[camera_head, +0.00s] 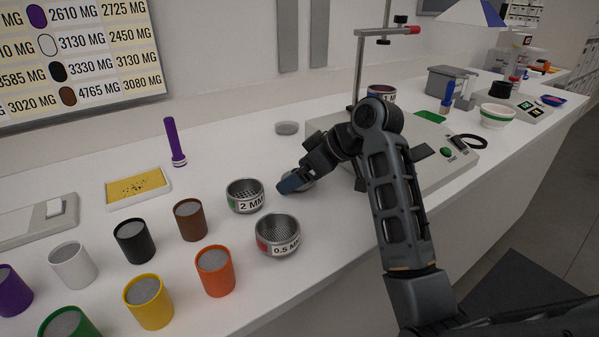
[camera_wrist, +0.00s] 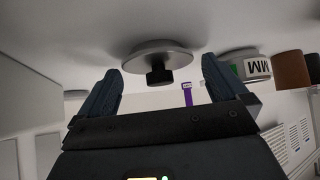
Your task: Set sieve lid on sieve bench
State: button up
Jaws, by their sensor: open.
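The sieve lid (camera_wrist: 140,54) is a shallow silver disc with a black knob (camera_wrist: 159,74). In the wrist view it lies between and beyond my spread fingers, with the knob facing my gripper (camera_wrist: 162,85). The fingers are apart, and I see no finger touching the knob. In the head view my gripper (camera_head: 290,184) is low over the white bench, right of the 2 MM sieve, and largely hides the lid. The 2 MM sieve (camera_head: 243,190) and the red-marked 0.5 MM sieve (camera_head: 271,243) stand open on the bench.
A pale grey machine (camera_head: 458,160) with a post stands right of my gripper, partly behind my arm. A flat grey disc (camera_head: 287,128) lies behind. Several coloured jars, such as the orange one (camera_head: 215,278), stand front left. A purple tool (camera_head: 175,142) stands upright near the wall.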

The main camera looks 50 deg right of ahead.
jog(key=p+v, duration=0.1)
jog(key=v, duration=1.1)
jog(key=shift+p, duration=0.4)
